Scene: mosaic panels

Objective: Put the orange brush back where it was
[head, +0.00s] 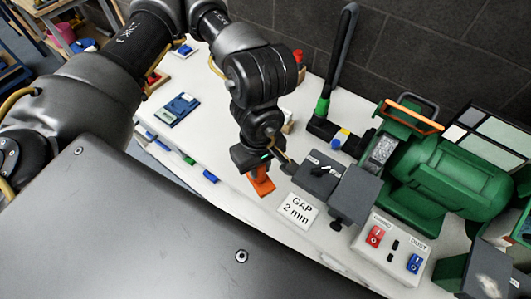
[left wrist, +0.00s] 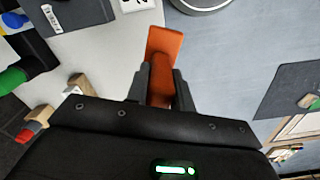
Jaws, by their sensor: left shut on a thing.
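The orange brush (head: 260,181) is held by my left gripper (head: 255,162), left of the "GAP 2 mm" card near the table's front edge. In the left wrist view the orange brush (left wrist: 164,52) sits between the two dark fingers of the left gripper (left wrist: 160,88), its wide end pointing away from the gripper. The fingers are shut on it. I cannot tell its height above the table. No right gripper shows in either view.
A green grinding machine (head: 450,178) stands at the right, with a switch box (head: 391,250) before it. The "GAP 2 mm" card (head: 297,209) and dark blocks are close to the brush. A blue device (head: 173,110) lies left. White tabletop (head: 215,130) between is mostly clear.

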